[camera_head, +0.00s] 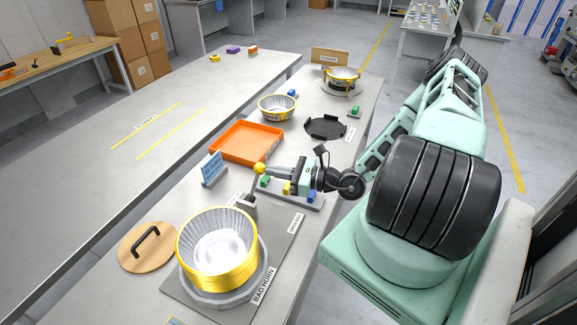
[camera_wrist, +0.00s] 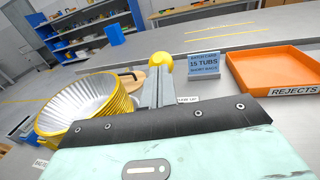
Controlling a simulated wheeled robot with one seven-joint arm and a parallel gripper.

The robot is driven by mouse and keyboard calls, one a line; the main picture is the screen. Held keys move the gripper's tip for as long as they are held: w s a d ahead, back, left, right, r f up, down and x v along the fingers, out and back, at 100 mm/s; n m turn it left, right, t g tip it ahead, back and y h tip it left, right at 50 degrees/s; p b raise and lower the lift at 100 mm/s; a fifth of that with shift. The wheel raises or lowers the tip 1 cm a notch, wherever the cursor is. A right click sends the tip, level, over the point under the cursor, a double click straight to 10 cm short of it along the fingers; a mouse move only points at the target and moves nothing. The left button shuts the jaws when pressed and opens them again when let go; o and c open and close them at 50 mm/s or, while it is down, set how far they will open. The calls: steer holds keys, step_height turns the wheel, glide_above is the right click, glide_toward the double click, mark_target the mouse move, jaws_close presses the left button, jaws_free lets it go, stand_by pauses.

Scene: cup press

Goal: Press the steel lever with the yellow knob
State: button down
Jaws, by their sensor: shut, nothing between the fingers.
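The yellow knob (camera_head: 259,169) tops a steel lever (camera_head: 252,189) that rises from a base beside the yellow-rimmed stack of tubs (camera_head: 217,250). My gripper (camera_head: 270,171) is shut and empty, its fingertips right beside the knob, reaching in from the right. In the wrist view the knob (camera_wrist: 161,62) shows just beyond the shut fingertips (camera_wrist: 160,72). I cannot tell whether they touch it. The lever's shaft is mostly hidden behind my fingers in the wrist view. The tub stack (camera_wrist: 85,103) stands to the left there.
An orange rejects tray (camera_head: 247,143) lies behind the lever. A blue sign (camera_head: 212,169) stands to its left. A wooden lid with a black handle (camera_head: 147,247) lies left of the tubs. Small coloured blocks sit on a grey strip (camera_head: 310,202) under my gripper.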

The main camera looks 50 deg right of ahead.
steer(key=w+a+r+p, duration=0.1)
steer(key=w+p, duration=0.1)
steer(key=w, duration=0.3)
steer(key=w+a+r+p, duration=0.1)
steer(key=w+a+p, duration=0.1)
steer(key=w, duration=0.3)
steer(key=shift+a+r+g+p, duration=0.25)
steer(key=shift+r+g+p, duration=0.15)
steer(key=shift+p, duration=0.2)
steer(key=shift+w+f, duration=0.1)
steer(key=shift+f, duration=0.1)
